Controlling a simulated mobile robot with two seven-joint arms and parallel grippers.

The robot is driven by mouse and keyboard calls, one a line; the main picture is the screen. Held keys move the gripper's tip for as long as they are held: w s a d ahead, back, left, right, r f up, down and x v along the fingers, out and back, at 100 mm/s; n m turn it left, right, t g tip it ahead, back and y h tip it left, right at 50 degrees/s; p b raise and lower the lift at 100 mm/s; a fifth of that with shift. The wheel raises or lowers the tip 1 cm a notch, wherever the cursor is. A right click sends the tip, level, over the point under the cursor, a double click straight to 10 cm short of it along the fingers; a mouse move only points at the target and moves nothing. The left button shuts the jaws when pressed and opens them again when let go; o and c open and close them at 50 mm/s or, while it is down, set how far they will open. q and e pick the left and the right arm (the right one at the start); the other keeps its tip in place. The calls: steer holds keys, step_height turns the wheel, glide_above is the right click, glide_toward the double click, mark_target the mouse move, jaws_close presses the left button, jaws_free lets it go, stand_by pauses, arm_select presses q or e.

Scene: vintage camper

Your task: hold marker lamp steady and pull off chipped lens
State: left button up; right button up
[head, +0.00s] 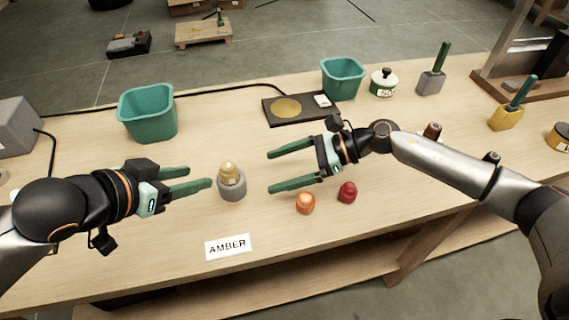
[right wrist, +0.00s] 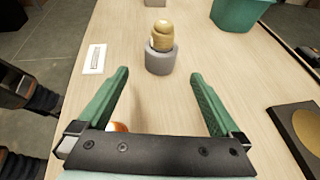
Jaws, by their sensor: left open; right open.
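The marker lamp stands upright on the bench, a grey round base (head: 232,188) topped by a tan-gold lens (head: 229,170) with a pale patch. In the right wrist view the lens (right wrist: 162,36) sits on the grey base (right wrist: 160,62), ahead of the fingers. My left gripper (head: 200,178) is open just left of the lamp, its fingers pointing at it. My right gripper (head: 268,172) is open to the right of the lamp, fingers facing it, with a gap between. Neither gripper visibly touches the lamp. Whether the lens is chipped is too small to tell.
An orange lens (head: 305,203) and a red lens (head: 347,192) lie near the front edge, close to my right gripper. An AMBER card (head: 228,247) lies in front of the lamp. Teal bins (head: 147,113) (head: 343,77) and a black tray (head: 301,118) stand behind.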

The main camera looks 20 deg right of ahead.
mark_target(224, 167)
steer(key=x, duration=1.2)
steer(key=shift+d, duration=0.1)
